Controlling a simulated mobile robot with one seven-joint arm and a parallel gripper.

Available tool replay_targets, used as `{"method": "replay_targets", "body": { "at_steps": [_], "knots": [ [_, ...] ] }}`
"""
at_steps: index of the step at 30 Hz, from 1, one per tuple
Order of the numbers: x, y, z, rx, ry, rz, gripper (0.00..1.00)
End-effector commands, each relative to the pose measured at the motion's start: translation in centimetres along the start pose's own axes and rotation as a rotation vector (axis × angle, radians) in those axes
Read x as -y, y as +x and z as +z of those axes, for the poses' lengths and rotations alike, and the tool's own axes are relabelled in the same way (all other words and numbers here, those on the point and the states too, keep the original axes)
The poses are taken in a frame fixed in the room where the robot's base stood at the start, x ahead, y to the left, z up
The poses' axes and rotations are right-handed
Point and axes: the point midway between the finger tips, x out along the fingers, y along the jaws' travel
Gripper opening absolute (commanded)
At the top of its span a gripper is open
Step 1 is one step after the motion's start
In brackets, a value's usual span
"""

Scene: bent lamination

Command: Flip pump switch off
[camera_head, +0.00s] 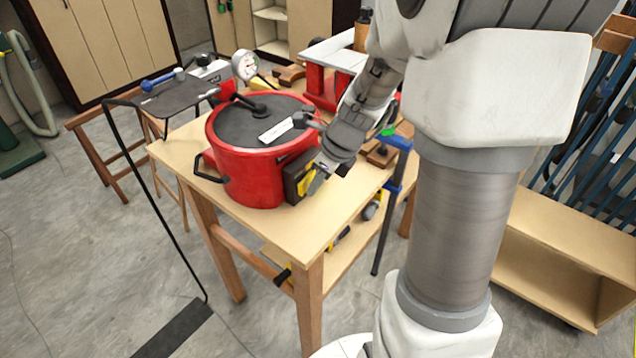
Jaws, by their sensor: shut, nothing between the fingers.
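A red pot-shaped pump vessel (240,171) with a dark lid (250,125) and a black side handle stands on a wooden table. A dark box with yellow marking (303,181) sits at its right front side. The pump switch is too small or hidden to make out; I cannot tell its position. My gripper (318,178) is shut and empty, right at the box's front right. I cannot tell whether it touches the box. My gripper and wrist hide part of the box.
A pressure gauge (245,65) rises behind the lid. A blue clamp (397,170) is on the table's right edge. A black stand (160,190) rises left of the table (330,217). A wooden shelf unit (560,245) stands at right. The floor at left front is mostly open.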

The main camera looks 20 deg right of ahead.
Motion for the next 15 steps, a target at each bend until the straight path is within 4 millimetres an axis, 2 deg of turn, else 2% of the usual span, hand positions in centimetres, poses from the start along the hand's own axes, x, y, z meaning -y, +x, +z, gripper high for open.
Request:
{"method": "replay_targets", "body": {
  "at_steps": [5, 10, 15],
  "knots": [
    [-0.1, -0.1, 0.2, -0.001, 0.011, -0.003, 0.00],
    [-0.4, -0.1, 1.1, -0.002, 0.103, -0.039, 0.00],
    [-0.2, 0.3, 0.8, 0.001, 0.099, -0.040, 0.00]
  ]
}}
